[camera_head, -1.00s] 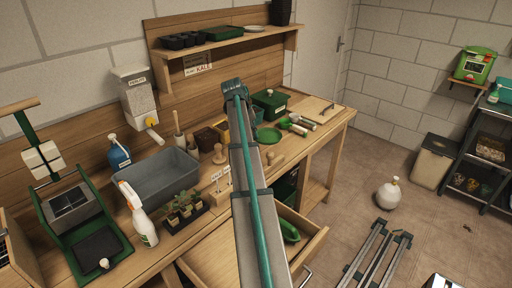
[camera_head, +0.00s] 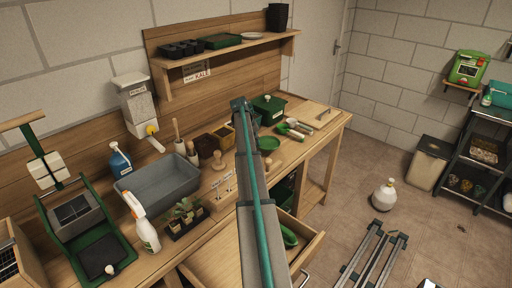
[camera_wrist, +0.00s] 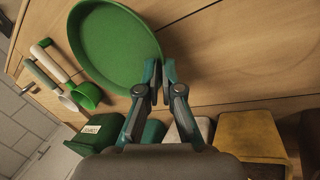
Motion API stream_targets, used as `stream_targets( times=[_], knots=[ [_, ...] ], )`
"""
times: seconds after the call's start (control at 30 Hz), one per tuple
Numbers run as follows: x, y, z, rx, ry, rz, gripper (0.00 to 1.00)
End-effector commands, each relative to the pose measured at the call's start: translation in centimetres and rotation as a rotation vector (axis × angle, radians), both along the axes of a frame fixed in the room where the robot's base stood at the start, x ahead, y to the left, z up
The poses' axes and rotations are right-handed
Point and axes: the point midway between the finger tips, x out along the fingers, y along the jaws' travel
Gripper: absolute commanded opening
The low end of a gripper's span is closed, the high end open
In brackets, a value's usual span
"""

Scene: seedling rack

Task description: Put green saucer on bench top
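The green saucer (camera_head: 268,143) is on or just above the bench top (camera_head: 283,160), to the right of my arm; I cannot tell if it touches the wood. In the wrist view the saucer (camera_wrist: 112,45) fills the upper left, its inside facing me. My gripper (camera_wrist: 160,78) has its fingertips nearly together at the saucer's right rim, one on each side, with the thin rim between them. In the head view my arm hides the fingers.
A dark green box (camera_head: 268,110) stands behind the saucer, and hand tools (camera_head: 292,130) lie to its right. Small pots, including a yellow one (camera_wrist: 250,135), stand close to the gripper. An open drawer (camera_head: 305,245) juts out below.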

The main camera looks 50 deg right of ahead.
Motion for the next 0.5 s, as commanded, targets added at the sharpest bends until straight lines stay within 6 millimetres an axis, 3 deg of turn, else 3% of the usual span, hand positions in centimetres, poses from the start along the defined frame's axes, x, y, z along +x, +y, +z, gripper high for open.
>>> stream_targets(
  times=[0.13,0.33,0.5],
  knots=[
    [0.5,-0.8,-0.8,0.000,0.001,0.000,0.00],
    [0.4,-0.6,-3.2,0.001,0.002,0.000,0.00],
    [0.4,-0.6,-3.9,0.000,-0.001,0.000,0.00]
  ],
)
